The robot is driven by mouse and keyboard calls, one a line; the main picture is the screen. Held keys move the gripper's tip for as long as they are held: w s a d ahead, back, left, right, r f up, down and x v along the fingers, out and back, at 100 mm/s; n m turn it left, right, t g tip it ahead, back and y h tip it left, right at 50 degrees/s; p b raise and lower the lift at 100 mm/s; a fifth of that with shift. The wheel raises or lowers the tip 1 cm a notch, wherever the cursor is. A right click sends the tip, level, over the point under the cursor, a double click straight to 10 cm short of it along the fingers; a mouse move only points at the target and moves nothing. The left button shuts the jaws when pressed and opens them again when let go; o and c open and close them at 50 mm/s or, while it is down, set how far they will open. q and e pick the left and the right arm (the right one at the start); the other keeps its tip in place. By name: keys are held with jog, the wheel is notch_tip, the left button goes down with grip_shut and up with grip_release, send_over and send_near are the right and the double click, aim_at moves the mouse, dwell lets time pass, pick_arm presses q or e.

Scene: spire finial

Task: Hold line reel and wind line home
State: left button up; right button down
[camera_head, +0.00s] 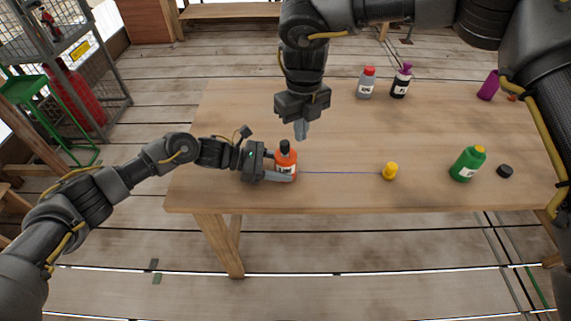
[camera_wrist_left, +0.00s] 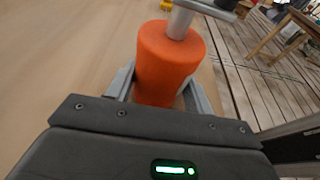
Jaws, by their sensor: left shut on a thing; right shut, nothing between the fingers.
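An orange line reel (camera_head: 286,161) with a dark knob on top stands upright at the left of the table. My left gripper (camera_head: 281,170) is shut around its body. In the left wrist view the orange reel (camera_wrist_left: 168,62) sits between the fingers, with a grey post and dark crank on top. A thin blue line (camera_head: 340,172) runs along the table from the reel to a small yellow piece (camera_head: 390,171). My right gripper (camera_head: 302,129) is shut and empty, pointing down above and slightly right of the reel's knob.
On the wooden table (camera_head: 240,110) a grey bottle with a red cap (camera_head: 367,83) and a dark bottle with a purple cap (camera_head: 401,81) stand at the back. A green bottle (camera_head: 467,164), black cap (camera_head: 505,171) and purple container (camera_head: 488,86) are at the right.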

aim_at(286, 144)
jog(key=shift+f, duration=0.2)
jog(key=shift+f, duration=1.3)
jog(key=shift+a, duration=0.2)
jog(key=shift+s+a, duration=0.25)
jog(key=shift+a, duration=0.15)
jog(key=shift+s+a, duration=0.5)
dwell(0.7)
jog(key=shift+s+a, duration=0.15)
jog(key=shift+a, duration=0.5)
dwell(0.6)
jog(key=shift+w+a, duration=0.2)
jog(key=shift+a, duration=0.3)
jog(key=shift+w+a, duration=0.2)
jog(key=shift+a, duration=0.25)
dwell(1.2)
jog(key=shift+w+a, duration=0.4)
jog(key=shift+w, duration=0.2)
dwell(0.7)
